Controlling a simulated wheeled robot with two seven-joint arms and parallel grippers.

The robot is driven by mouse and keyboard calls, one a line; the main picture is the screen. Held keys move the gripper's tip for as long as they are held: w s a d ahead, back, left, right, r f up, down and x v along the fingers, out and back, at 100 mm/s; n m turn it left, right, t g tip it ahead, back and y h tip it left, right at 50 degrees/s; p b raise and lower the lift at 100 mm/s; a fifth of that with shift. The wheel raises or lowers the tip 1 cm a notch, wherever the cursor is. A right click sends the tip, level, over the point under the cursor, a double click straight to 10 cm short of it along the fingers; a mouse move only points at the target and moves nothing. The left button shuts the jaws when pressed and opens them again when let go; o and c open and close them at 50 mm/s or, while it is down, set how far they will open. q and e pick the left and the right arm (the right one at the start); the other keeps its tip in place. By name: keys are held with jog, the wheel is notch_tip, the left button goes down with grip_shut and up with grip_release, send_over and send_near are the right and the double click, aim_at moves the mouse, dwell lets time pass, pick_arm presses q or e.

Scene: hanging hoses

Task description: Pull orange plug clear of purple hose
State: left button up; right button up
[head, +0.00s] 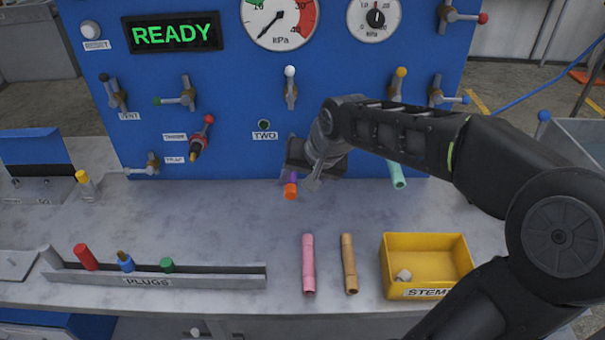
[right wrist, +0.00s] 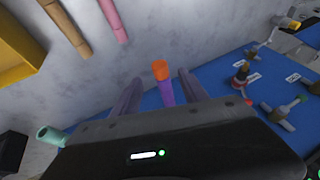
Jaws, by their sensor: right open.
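The orange plug (head: 291,191) sits in the lower end of the short purple hose (head: 294,177), which hangs at the blue panel above the worktop. My right gripper (head: 301,178) is at the purple hose, with its fingers apart. In the right wrist view, the orange plug (right wrist: 160,70) and purple hose (right wrist: 167,93) show between the two open fingers (right wrist: 160,78), with a gap on each side. The hose's upper part is hidden behind the gripper body. My left gripper is not in view.
A teal hose (head: 397,175) hangs to the right. Pink (head: 308,264) and tan (head: 349,264) tubes lie on the worktop beside a yellow bin (head: 428,238). A plug rack (head: 215,277) holds red, blue and green plugs. Valve handles jut from the panel (head: 240,100).

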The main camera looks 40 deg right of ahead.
aim_at(293, 190)
jog(key=x, duration=0.5)
jog(key=shift+w+f+p, duration=0.15)
jog(key=shift+p, duration=0.15)
jog(key=shift+c, duration=0.4)
grip_shut()
